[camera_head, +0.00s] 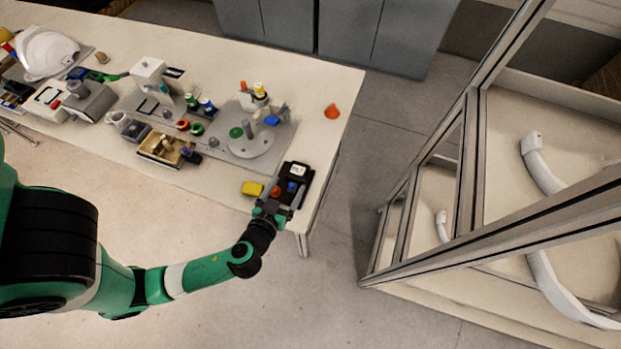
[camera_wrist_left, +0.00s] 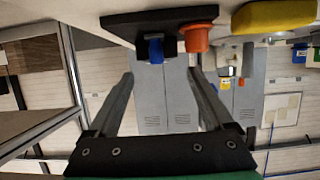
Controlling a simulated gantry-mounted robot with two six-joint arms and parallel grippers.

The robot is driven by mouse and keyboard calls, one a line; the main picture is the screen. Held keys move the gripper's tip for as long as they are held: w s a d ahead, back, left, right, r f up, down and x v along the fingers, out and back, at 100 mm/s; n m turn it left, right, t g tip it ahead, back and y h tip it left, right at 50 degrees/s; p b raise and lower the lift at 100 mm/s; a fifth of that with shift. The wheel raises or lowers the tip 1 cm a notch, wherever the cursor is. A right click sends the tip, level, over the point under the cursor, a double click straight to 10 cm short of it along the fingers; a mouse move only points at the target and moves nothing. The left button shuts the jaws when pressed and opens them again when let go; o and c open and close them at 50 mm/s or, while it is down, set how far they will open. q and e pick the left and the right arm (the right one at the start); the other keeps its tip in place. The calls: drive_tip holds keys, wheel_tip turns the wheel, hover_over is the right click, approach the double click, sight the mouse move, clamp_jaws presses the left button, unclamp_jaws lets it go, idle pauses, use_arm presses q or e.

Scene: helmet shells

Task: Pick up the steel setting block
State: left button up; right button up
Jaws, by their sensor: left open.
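I cannot tell for sure which item is the steel setting block. A grey metal block-like piece (camera_head: 90,100) sits on the left part of the table, far from my gripper. My left gripper (camera_head: 282,196) is open at the table's front right corner, beside a black box (camera_head: 297,172) with a white label. A red-orange knob and a blue knob show on the box. In the left wrist view the two fingers (camera_wrist_left: 163,85) are spread with nothing between them. The box (camera_wrist_left: 165,22), its blue knob (camera_wrist_left: 156,51) and orange knob (camera_wrist_left: 196,38) are just beyond the fingers. My right gripper is out of view.
A yellow block (camera_head: 252,188) lies left of the box. A grey plate (camera_head: 215,150) with a round disc, post and bottles fills the table's middle. An orange cone (camera_head: 332,111) stands near the right edge. A metal-framed enclosure (camera_head: 460,180) is to the right.

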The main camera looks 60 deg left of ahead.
sight(298, 170)
use_arm(q)
drive_tip(key=shift+w+a+f+b, duration=0.35)
drive_tip(key=shift+a+f+b, duration=0.1)
drive_tip(key=shift+b, duration=0.5)
drive_tip(key=shift+r, duration=0.3)
drive_tip(key=w+a+f+b, duration=0.1)
drive_tip(key=b, duration=0.2)
drive_tip(key=shift+w+f, duration=0.15)
drive_tip(key=shift+w+a+f, duration=0.1)
drive_tip(key=shift+w+a, duration=0.8)
drive_tip(key=shift+w, duration=0.2)
drive_tip(key=shift+w+a, duration=0.25)
drive_tip(key=shift+f, duration=0.1)
clamp_jaws()
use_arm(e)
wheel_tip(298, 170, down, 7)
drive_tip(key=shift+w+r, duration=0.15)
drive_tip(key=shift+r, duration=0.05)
